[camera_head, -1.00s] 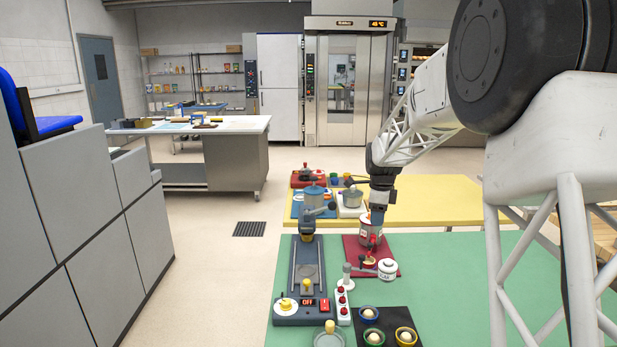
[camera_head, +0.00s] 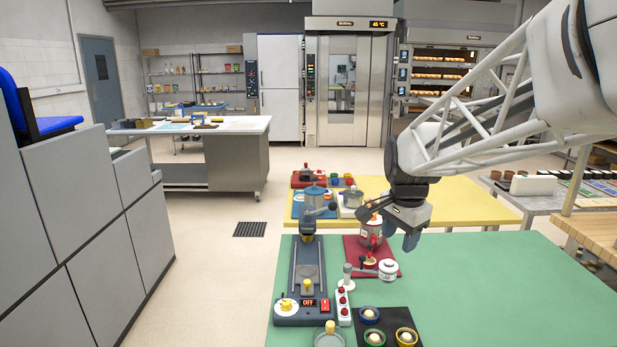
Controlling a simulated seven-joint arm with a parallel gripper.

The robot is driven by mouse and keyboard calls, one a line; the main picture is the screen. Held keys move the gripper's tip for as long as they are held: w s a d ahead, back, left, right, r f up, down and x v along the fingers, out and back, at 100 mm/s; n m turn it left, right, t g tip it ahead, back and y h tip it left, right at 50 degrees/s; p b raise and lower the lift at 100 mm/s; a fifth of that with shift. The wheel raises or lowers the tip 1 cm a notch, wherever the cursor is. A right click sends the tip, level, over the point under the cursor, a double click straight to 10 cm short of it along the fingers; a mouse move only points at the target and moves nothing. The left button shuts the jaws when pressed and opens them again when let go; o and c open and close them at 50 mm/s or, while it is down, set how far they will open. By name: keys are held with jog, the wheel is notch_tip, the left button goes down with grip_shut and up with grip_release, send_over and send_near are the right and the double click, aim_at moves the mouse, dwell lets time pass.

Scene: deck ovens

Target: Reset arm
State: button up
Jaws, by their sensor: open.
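My gripper (camera_head: 398,233) hangs from my white lattice arm at the right, above the far part of the green table (camera_head: 500,290). Its jaws are open, with no object visible between them. It is in front of and to the right of a red and white canister (camera_head: 370,236) that stands on a red mat (camera_head: 351,250), and partly covers that area. Whether it touches anything below cannot be told.
A blue-grey device with an OFF display (camera_head: 307,303) stands left on the green table. Near it are a power strip (camera_head: 343,305), a white pot (camera_head: 388,268) and small bowls on a black mat (camera_head: 398,318). The green table's right side is clear. A yellow table (camera_head: 470,205) stands behind.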

jog(key=s+f+n, duration=0.1)
jog(key=s+n, duration=0.2)
jog(key=s, duration=0.6)
jog(key=s+f+n, duration=0.2)
jog(key=s+n, duration=0.2)
jog(key=s, duration=0.5)
jog(key=s+a+f+n+t, duration=0.1)
jog(key=s+n, duration=0.3)
jog(key=s, duration=0.5)
jog(key=shift+s+f, duration=0.2)
jog(key=shift+f, duration=0.2)
